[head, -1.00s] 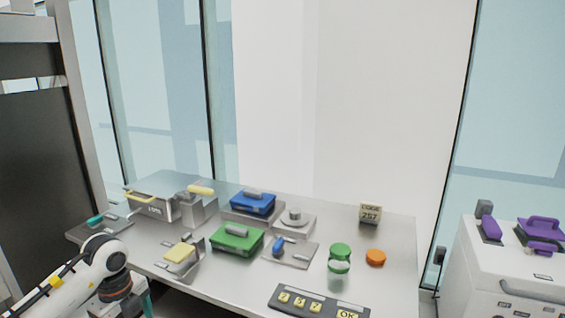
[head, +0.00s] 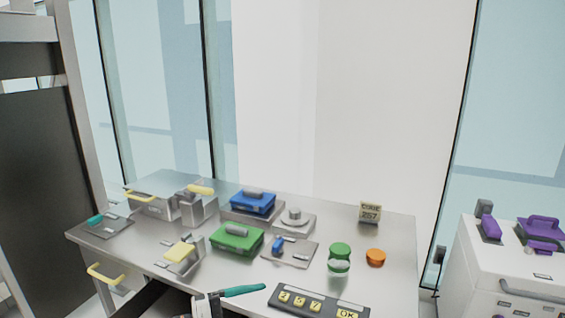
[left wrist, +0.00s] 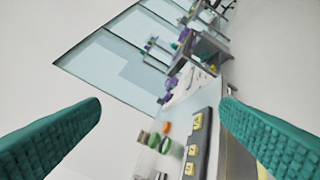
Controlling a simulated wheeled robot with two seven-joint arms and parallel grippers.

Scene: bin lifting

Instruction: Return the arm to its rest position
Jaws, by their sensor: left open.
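My left gripper (head: 232,293) is at the bottom edge of the head view, in front of the table, with a teal finger pointing right, just left of the keypad. In the left wrist view (left wrist: 160,130) its two teal fingers are wide apart with nothing between them. Most of the left arm is outside the head view. My right arm and gripper do not show.
The table (head: 390,225) holds a green case (head: 237,239), blue case (head: 253,202), green-lidded jar (head: 339,259), orange cap (head: 375,257) and keypad (head: 318,303). A yellow handle (head: 107,276) is below its front edge. A white cabinet (head: 490,270) stands right.

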